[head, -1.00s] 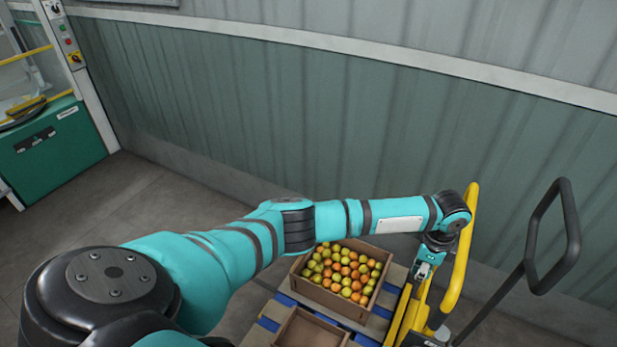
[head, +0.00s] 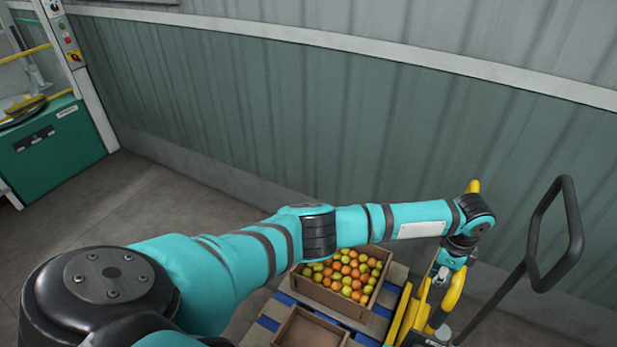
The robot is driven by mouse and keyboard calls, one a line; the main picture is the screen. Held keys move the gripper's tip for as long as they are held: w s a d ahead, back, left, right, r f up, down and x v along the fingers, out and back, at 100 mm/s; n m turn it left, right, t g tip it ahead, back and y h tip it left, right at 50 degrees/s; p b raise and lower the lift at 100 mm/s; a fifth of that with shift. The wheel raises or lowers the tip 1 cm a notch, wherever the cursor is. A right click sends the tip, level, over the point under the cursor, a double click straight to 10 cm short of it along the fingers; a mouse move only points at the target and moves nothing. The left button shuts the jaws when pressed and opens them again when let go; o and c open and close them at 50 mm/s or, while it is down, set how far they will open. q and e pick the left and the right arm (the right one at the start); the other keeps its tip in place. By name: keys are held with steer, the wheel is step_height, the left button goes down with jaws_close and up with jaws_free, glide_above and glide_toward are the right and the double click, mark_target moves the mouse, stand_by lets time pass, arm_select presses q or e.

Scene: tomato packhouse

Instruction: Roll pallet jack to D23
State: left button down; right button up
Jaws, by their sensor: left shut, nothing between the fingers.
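The pallet jack shows at the lower right. Its black handle loop (head: 578,240) stands up on a slanting dark shaft, and yellow parts (head: 408,318) sit low beside the pallet. My left arm reaches across from the left. My left gripper (head: 440,277) points down, shut and empty, near a yellow curved bar (head: 455,290) and left of the handle loop, apart from the loop. Whether it touches the yellow bar I cannot tell. The arm hides part of the bar. My right gripper is out of view. No D23 marking is visible.
A wooden and blue pallet (head: 393,298) carries a box of tomatoes (head: 376,305) and an emptier box (head: 284,338). A green ribbed wall (head: 300,130) runs along the back. A green machine (head: 50,150) stands at far left. Grey floor (head: 150,195) lies clear between.

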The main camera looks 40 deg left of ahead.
arm_select(q)
steer(key=shift+w+d+b, duration=0.25)
steer(key=shift+d+b, duration=0.2)
steer(key=shift+d, duration=0.65)
steer(key=shift+w+d+b, duration=0.25)
steer(key=shift+d+b, duration=0.2)
steer(key=shift+d, duration=0.6)
steer(key=shift+s+a+r+p, duration=0.1)
steer(key=shift+a+r+p, duration=0.05)
steer(key=shift+a+p, duration=0.95)
steer(key=shift+a, duration=0.15)
step_height(320, 180, up, 10)
steer(key=p, duration=0.8)
glide_above(457, 277)
steer(key=a, duration=0.2)
steer(key=shift+s+d, duration=0.2)
steer(key=shift+f, duration=0.2)
